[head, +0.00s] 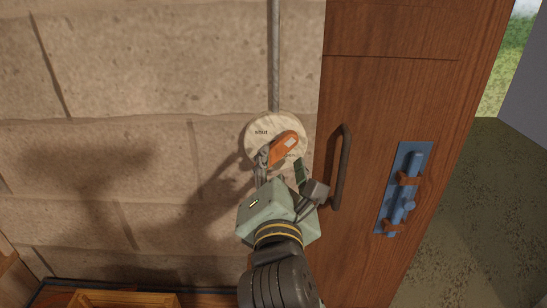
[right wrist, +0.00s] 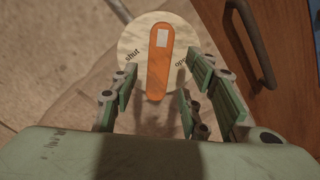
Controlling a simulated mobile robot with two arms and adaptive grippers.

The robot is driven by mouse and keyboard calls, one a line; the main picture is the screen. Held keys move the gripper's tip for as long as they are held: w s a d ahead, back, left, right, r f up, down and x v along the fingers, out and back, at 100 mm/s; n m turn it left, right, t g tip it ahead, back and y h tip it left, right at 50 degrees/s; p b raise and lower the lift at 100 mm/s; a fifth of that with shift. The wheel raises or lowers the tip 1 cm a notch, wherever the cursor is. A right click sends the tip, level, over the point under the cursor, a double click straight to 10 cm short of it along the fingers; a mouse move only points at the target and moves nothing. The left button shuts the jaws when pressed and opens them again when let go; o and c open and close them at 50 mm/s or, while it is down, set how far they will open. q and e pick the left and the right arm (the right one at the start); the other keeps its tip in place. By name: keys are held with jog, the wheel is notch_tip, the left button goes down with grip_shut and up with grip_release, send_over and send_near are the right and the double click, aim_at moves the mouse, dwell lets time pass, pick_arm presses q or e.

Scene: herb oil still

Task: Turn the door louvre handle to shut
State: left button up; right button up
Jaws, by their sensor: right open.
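The louvre handle (head: 284,148) is an orange lever with a pale patch near one end, on a round cream plate (head: 261,121) on the stone wall, left of the door. The word "shut" shows on the plate's upper left in the head view. In the right wrist view, the handle (right wrist: 158,72) lies between "shut" on the left and "open" on the right of the plate (right wrist: 130,45). My right gripper (head: 282,168) is open just below the plate. In its wrist view, its fingers (right wrist: 163,92) stand on either side of the handle's near end, with gaps. My left gripper is not in view.
A brown wooden door (head: 395,85) with a dark pull handle (head: 342,165) is close to the right of my gripper. A blue bolt (head: 402,190) is on the door. A metal pipe (head: 275,50) runs above the plate. A wooden crate (head: 125,298) sits at lower left.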

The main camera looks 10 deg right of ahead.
aim_at(276, 152)
jog(key=shift+w+d, duration=0.15)
jog(key=shift+w, duration=1.15)
grip_shut()
